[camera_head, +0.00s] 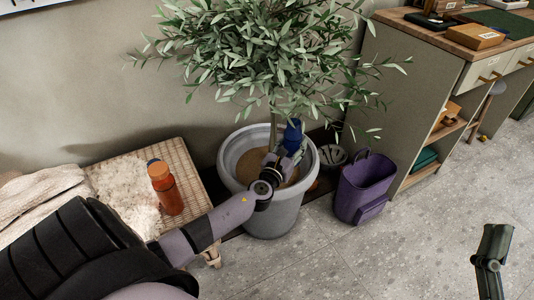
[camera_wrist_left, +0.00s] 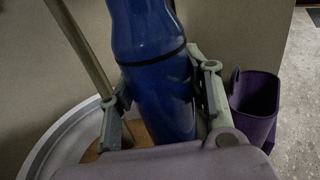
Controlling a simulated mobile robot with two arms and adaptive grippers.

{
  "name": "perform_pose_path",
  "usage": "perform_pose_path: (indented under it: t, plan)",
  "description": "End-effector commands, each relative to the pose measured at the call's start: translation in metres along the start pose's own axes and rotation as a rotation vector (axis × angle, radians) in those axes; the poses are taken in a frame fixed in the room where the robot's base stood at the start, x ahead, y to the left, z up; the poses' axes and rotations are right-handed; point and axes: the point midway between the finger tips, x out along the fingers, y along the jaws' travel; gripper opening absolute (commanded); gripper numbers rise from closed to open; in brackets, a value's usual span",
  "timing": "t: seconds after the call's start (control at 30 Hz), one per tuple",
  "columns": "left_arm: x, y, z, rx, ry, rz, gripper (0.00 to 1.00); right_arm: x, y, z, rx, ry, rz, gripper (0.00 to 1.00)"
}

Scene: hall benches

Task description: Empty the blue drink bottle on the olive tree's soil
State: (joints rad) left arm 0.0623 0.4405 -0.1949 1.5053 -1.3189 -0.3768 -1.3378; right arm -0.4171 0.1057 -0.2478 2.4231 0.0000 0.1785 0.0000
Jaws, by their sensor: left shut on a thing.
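The blue drink bottle (camera_head: 292,136) is above the olive tree's pot, beside the trunk. My left gripper (camera_head: 277,165) is shut around the bottle. In the left wrist view, the bottle (camera_wrist_left: 155,75) stands between the two fingers, with a dark band across it. I cannot tell whether it is capped, and no liquid shows. The olive tree (camera_head: 265,50) grows in a round grey pot (camera_head: 230,158). Its brown soil (camera_head: 246,168) is partly hidden by my left arm and gripper. A dark jointed part of my right gripper (camera_head: 490,262) shows at the lower right; its jaw state is unclear.
An orange bottle (camera_head: 165,188) stands on a woven bench (camera_head: 185,165) with pale cloths (camera_head: 45,190). A purple bin (camera_head: 366,188) stands right of the pot. A cabinet (camera_head: 405,95) is at the right. The speckled floor (camera_head: 430,220) in front is clear.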

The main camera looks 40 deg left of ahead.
Motion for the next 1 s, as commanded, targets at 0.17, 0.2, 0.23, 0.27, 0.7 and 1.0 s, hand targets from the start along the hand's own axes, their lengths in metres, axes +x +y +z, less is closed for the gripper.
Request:
perform_pose_path:
  t: [0.17, 0.2, 0.23, 0.27, 0.7, 1.0]
  plan:
    - [0.0, 0.0, 0.006, 0.0, -0.001, 0.0, 0.09, 0.0, 0.002, 0.017, -0.004, -0.1, 0.004, 0.69]
    - [0.0, 0.0, 0.007, 0.0, -0.001, 0.0, 0.09, -0.001, 0.003, 0.02, -0.005, -0.122, 0.005, 0.69]
    - [0.0, 0.0, 0.008, 0.0, -0.001, 0.0, 0.09, -0.001, 0.003, 0.024, -0.006, -0.139, 0.006, 0.69]
    - [0.0, 0.0, 0.009, 0.0, -0.001, 0.0, 0.09, -0.001, 0.004, 0.026, -0.007, -0.155, 0.007, 0.69]
    - [0.0, 0.0, 0.019, 0.0, -0.001, 0.0, 0.09, -0.015, 0.01, 0.068, -0.015, -0.4, 0.02, 0.69]
    - [0.0, -0.001, 0.026, 0.0, -0.001, 0.0, 0.09, -0.032, 0.014, 0.093, -0.019, -0.566, 0.029, 0.69]
